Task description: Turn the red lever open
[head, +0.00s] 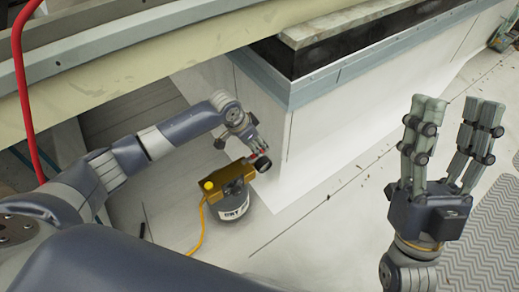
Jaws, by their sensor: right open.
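The red lever (250,158) shows as a small patch of red at the right end of a yellow fitting (222,181). The fitting sits on top of a dark grey round canister (231,208) with white lettering. My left gripper (257,151) is at the lever, its fingers covering most of it. Whether the fingers are closed on the lever is too small to tell, and the lever's angle is mostly hidden. My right gripper (455,128) is open and empty, fingers pointing up, well to the right of the canister.
A yellow hose (199,230) runs down from the fitting. A large white-sided unit with a grey metal rim (340,74) stands behind. A red cable (22,85) hangs at the left. Grey grooved matting (485,240) lies at the right. Pale floor is clear between canister and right arm.

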